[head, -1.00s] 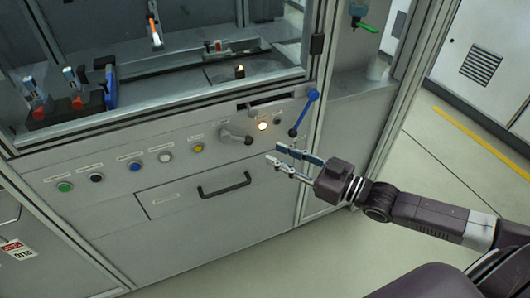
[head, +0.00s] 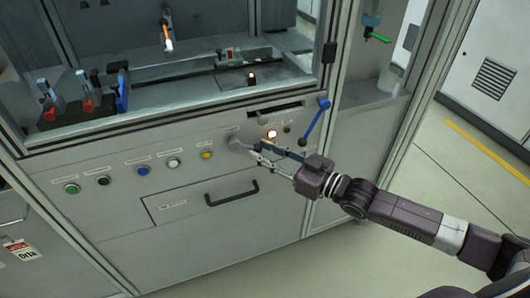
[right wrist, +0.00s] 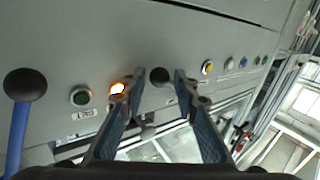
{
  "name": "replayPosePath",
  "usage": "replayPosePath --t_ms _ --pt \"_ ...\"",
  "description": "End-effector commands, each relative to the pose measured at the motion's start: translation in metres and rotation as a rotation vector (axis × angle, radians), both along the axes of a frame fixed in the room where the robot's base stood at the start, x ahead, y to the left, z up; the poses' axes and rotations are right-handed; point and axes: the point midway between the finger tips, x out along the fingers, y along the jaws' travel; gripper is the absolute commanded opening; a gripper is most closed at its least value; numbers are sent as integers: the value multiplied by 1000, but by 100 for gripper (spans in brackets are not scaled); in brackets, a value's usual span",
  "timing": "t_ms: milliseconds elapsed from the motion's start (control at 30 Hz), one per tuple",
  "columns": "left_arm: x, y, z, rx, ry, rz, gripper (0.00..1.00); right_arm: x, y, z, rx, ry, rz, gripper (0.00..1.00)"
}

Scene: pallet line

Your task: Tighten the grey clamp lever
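The grey clamp lever (head: 236,143) is on the front panel of the machine, between the yellow button and the lit orange lamp. Its far end is hidden behind my right gripper in the head view. My right gripper (head: 258,149) is open at the lever, its fingers pointing at the panel. In the right wrist view, a round black knob (right wrist: 160,76) shows in the gap between the two fingertips (right wrist: 159,84), with a finger on each side. I cannot tell whether the fingers touch it. My left gripper is not in view.
A blue lever (head: 316,121) with a dark knob stands right of the lit lamp (head: 272,134); it also shows in the right wrist view (right wrist: 18,135). A row of buttons, including a yellow one (head: 207,155), lies left. A black drawer handle (head: 232,192) projects below.

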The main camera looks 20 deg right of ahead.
Motion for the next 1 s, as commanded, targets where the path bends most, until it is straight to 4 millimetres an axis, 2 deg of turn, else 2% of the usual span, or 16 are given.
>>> replayPosePath --t_ms 200,467,900,1000 --pt "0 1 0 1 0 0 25 0 0 0 0 0 0 28" --pt "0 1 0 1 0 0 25 0 0 0 1 1 0 0" --pt "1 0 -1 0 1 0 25 -1 2 -3 22 1 2 0" --pt "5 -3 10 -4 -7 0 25 -1 3 -6 54 3 1 0"
